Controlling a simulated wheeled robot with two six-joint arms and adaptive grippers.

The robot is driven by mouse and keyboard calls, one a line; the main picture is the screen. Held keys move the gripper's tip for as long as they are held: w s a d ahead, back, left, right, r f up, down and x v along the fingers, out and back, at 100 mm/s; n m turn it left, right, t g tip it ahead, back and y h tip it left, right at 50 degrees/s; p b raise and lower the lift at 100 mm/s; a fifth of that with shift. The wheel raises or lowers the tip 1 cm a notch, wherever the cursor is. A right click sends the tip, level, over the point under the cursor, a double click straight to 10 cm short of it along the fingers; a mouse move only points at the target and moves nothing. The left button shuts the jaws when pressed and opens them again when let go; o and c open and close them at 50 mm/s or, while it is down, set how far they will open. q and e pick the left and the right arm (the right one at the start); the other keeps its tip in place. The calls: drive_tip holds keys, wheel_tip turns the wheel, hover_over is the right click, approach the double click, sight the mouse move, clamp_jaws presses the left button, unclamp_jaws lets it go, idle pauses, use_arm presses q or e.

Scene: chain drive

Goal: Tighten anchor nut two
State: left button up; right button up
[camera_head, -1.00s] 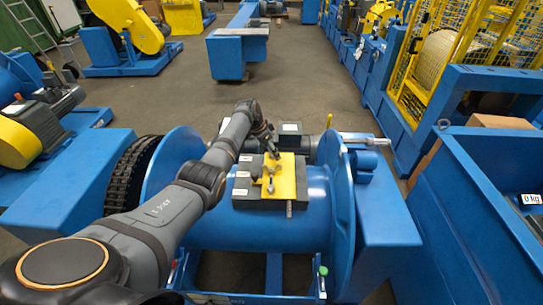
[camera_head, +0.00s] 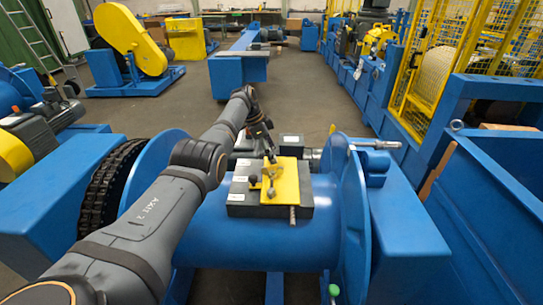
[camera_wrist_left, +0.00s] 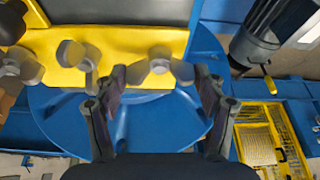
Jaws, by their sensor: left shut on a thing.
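A yellow plate (camera_head: 287,176) lies on a dark block (camera_head: 242,210) on top of the blue drum (camera_head: 260,240). Several grey wing-shaped nuts stand on the plate. My left gripper (camera_head: 270,156) is at the plate's far edge. In the left wrist view my left gripper (camera_wrist_left: 160,74) has its two fingers either side of a wing nut (camera_wrist_left: 158,64) and is shut on it. Two other nuts show to its left, a middle one (camera_wrist_left: 79,58) and a far left one (camera_wrist_left: 20,66). I cannot read which number each nut has. My right gripper is out of view.
A large blue flange (camera_head: 355,215) stands right of the plate, and a black chain (camera_head: 105,190) runs round the left end. A blue open bin (camera_head: 490,190) and yellow mesh cage (camera_head: 425,60) are at the right.

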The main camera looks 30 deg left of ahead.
use_arm(q)
drive_tip(key=shift+r, duration=0.1)
drive_tip(key=o, duration=1.2)
drive_tip(key=shift+c, duration=0.2)
drive_tip(key=v, duration=1.2)
drive_tip(key=shift+w, duration=0.1)
